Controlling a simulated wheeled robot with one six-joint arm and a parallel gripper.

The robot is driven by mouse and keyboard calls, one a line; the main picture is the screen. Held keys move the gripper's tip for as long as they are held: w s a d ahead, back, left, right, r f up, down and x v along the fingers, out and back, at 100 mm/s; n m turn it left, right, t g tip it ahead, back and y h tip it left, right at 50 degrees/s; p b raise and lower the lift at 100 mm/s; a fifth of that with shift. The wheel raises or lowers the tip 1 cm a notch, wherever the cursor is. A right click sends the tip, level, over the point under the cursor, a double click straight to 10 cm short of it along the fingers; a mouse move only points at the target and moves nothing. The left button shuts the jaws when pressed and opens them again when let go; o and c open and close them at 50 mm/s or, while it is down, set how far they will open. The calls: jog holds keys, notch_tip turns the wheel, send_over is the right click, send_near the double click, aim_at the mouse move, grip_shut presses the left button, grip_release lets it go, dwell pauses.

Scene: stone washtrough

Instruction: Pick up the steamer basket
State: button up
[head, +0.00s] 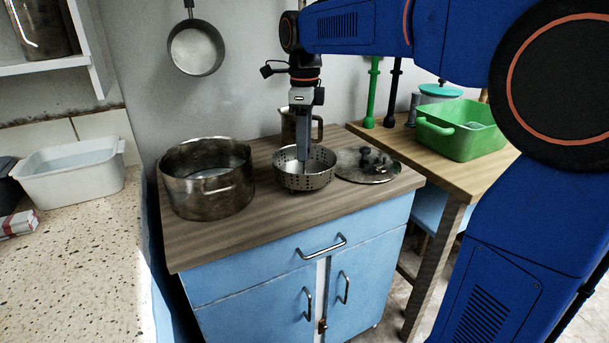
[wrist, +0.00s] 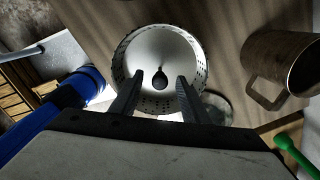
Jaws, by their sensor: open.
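The steamer basket (head: 318,175) is a round, perforated metal bowl on the wooden top of the blue cabinet. In the wrist view the steamer basket (wrist: 196,58) lies below my gripper, with a dark knob at its centre. My gripper (head: 304,160) points straight down over the basket, its tips at or inside the rim. In the wrist view my gripper (wrist: 156,82) is open, with its two fingers apart on either side of the basket's near half. Nothing is seen held between them. I cannot tell whether the fingers touch the basket.
A large metal pot (head: 207,194) stands left of the basket. A metal mug (head: 288,126) stands behind it, and a flat round lid (head: 352,170) lies close on the right. A green tub (head: 463,137) sits on the side table. The cabinet top's front strip (head: 290,220) is clear.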

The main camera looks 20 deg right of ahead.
grip_shut()
dwell(0.3)
